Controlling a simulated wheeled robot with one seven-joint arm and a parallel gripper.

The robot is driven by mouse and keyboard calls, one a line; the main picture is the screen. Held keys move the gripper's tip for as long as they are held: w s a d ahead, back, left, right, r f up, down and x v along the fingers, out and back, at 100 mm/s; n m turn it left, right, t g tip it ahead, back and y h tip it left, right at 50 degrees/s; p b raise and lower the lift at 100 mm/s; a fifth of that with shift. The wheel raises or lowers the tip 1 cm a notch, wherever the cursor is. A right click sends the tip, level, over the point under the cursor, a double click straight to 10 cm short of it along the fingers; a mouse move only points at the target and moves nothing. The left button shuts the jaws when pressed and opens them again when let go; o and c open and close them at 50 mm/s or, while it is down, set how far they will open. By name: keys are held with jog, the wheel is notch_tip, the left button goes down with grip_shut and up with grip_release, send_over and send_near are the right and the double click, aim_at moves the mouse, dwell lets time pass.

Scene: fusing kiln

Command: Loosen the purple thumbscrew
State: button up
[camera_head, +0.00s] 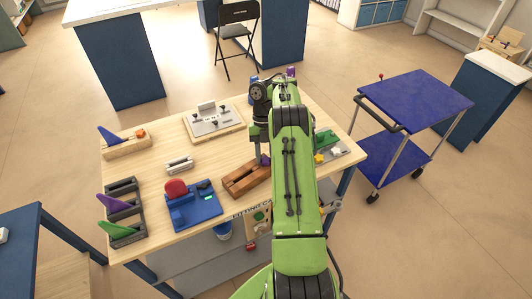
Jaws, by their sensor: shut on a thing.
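A small purple thing, seemingly the purple thumbscrew (265,160), shows at the right end of a brown wooden block (243,182) near the table's front edge. My gripper (261,156) points down over that end, with its fingers shut on the purple thumbscrew. My green arm covers the right side of the block and part of the thumbscrew. The fingertips are small, and their exact contact is hard to see.
On the wooden table (165,145), a blue fixture with a red knob (176,189) stands left of the block. A grey plate fixture (213,121) lies behind. A green piece (326,137) and a yellow star (319,158) lie right of my arm. A blue cart (415,98) stands beyond.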

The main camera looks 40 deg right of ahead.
aim_at(264, 158)
jog(key=n, duration=0.1)
jog(key=n+h+b, duration=0.1)
jog(key=n, duration=0.1)
jog(key=shift+a+f+n+g, duration=0.1)
jog(key=shift+f+n+g, duration=0.05)
jog(key=shift+n+g, duration=0.15)
jog(key=shift+n+h+b, duration=0.4)
jog(key=shift+n, duration=0.4)
jog(key=o, duration=1)
notch_tip(264, 158, up, 4)
jog(key=p, duration=0.4)
jog(key=shift+r, duration=0.25)
jog(key=shift+o, duration=0.6)
jog(key=shift+f, duration=0.1)
jog(key=o, duration=0.5)
jog(key=shift+c, duration=0.2)
